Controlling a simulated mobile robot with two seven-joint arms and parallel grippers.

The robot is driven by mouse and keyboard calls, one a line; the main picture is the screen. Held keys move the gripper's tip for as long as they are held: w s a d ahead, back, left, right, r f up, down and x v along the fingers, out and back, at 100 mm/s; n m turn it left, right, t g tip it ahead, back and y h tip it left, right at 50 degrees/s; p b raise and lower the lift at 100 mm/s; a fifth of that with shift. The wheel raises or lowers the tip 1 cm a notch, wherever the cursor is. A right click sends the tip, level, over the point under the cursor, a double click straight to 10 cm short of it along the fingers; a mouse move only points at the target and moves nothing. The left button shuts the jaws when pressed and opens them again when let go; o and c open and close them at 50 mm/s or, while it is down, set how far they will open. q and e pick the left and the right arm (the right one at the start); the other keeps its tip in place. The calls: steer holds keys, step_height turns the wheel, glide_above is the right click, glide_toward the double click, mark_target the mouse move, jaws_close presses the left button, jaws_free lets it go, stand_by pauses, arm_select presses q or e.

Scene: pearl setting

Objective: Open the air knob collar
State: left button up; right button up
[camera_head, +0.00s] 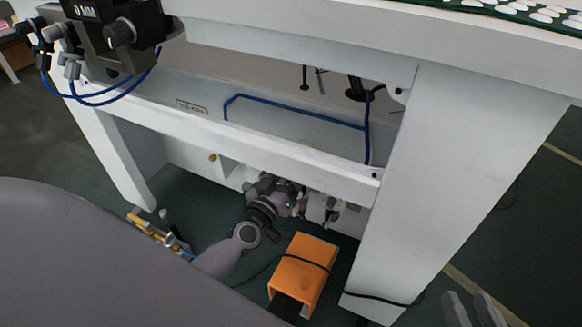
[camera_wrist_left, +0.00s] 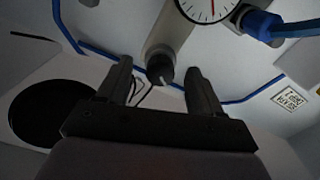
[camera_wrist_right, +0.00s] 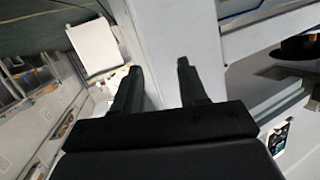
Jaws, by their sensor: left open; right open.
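In the left wrist view a dark knob (camera_wrist_left: 160,74) sits at the end of a grey cylindrical body (camera_wrist_left: 170,38). A round white gauge (camera_wrist_left: 208,6) is beside it at the top. My left gripper (camera_wrist_left: 158,66) is open, with one finger on each side of the knob in the picture. I cannot tell whether they touch it or whether a collar is raised. In the head view my left arm reaches under the white table; its fingers are hard to make out there. My right gripper (camera_head: 472,310) is open and empty at the lower right, also seen in its wrist view (camera_wrist_right: 159,66).
The white table (camera_head: 480,150) has a thick leg panel to the right of my left arm. An orange cover (camera_head: 303,270) stands on the floor below, with a black cable across it. Blue air hoses (camera_head: 290,108) run along the table's frame. A black control box (camera_head: 108,30) hangs at upper left.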

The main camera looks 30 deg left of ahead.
arm_select(q)
steer(key=shift+s+d+p, duration=0.1)
steer(key=shift+s+p, duration=0.4)
steer(key=shift+s, duration=2.05)
